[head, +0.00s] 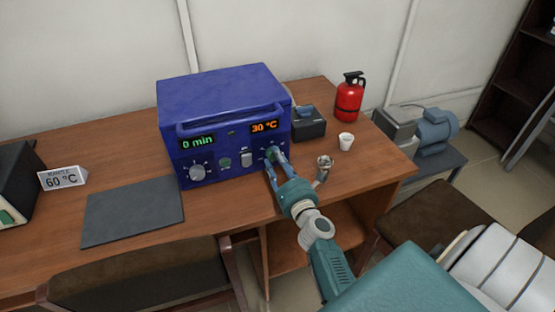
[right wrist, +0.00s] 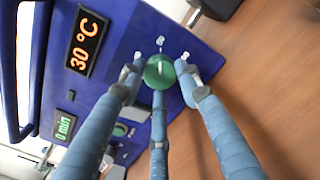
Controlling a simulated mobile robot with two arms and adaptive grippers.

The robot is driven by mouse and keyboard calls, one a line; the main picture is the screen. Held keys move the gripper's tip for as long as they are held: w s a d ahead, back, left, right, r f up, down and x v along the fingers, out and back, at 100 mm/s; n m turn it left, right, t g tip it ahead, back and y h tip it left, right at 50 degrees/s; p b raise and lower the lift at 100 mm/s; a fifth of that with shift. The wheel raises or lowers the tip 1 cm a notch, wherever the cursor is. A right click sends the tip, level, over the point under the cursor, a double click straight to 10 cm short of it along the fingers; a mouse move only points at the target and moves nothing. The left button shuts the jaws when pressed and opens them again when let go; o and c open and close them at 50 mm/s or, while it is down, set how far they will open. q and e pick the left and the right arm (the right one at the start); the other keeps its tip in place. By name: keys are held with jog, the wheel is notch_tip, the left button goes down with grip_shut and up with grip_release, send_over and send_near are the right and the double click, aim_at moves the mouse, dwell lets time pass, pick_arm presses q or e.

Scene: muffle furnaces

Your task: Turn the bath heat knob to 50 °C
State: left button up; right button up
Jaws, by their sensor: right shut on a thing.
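The blue bath (head: 225,100) stands on the wooden table. Its left display (head: 198,142) reads 0 min and its right display (head: 264,126) reads 30 °C. The green heat knob (right wrist: 159,70) is below the temperature display and has a pale pointer line on its face. My right gripper (head: 276,163) reaches the front panel from the lower right. In the right wrist view its three blue fingers (right wrist: 160,82) are closed around the knob. In the head view the fingers partly hide the knob. My left gripper is not in view.
A white-marked knob (head: 197,173) is at the panel's lower left. A card reading 60 °C (head: 62,177) and a dark mat (head: 132,212) lie left. A white cup (head: 345,142), a metal cup (head: 324,168) and a red extinguisher (head: 349,98) stand right. A chair (head: 140,280) is in front.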

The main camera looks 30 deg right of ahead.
jog(key=shift+s+a+f+m, duration=0.1)
jog(key=shift+f+m, duration=0.2)
jog(key=shift+f, duration=0.15)
jog(key=o, duration=1.2)
jog(key=shift+r, duration=0.2)
jog(key=shift+r, duration=4.95)
